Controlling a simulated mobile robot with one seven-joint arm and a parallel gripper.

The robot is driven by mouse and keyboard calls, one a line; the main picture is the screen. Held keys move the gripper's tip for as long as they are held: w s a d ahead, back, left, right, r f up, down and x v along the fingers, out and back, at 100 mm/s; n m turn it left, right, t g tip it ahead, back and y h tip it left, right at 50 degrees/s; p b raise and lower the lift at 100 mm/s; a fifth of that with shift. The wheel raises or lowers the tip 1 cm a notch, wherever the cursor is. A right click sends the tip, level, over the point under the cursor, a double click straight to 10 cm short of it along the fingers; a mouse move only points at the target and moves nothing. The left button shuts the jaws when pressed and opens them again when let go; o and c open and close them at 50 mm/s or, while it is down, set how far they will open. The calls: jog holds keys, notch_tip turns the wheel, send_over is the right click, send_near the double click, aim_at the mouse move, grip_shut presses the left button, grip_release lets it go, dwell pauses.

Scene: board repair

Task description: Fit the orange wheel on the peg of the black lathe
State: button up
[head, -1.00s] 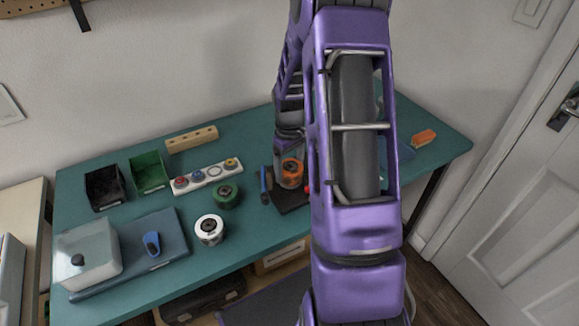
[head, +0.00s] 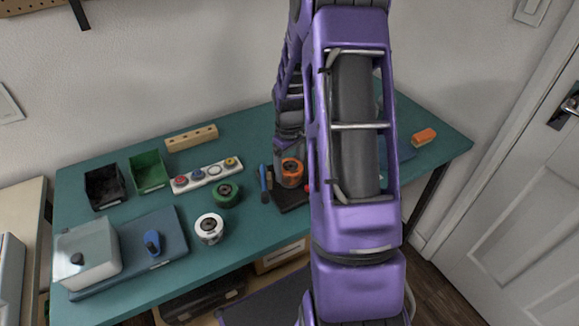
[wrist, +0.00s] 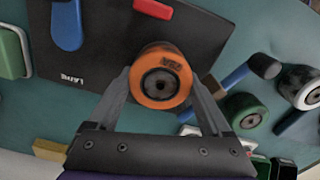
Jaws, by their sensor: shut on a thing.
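The orange wheel (wrist: 161,77) sits between the two fingers of my gripper (wrist: 160,90), which is shut on it. In the head view the orange wheel (head: 291,172) is over the black lathe base (head: 292,199), with my gripper (head: 286,160) just above and behind it. In the wrist view the black lathe (wrist: 105,35) lies behind the wheel as a dark plate with white lettering. The peg is not visible, so I cannot tell whether the wheel is around it or above it.
A blue-handled hammer (head: 264,184) lies left of the lathe. A green wheel (head: 226,195) and a white wheel (head: 209,228) stand further left. Black (head: 104,187) and green (head: 149,172) bins are at the back left. An orange block (head: 424,137) lies at the right.

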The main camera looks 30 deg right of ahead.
jog(key=shift+f, duration=0.1)
jog(key=o, duration=1.3)
jog(key=shift+r+p, duration=2.45)
jog(key=shift+r, duration=1.1)
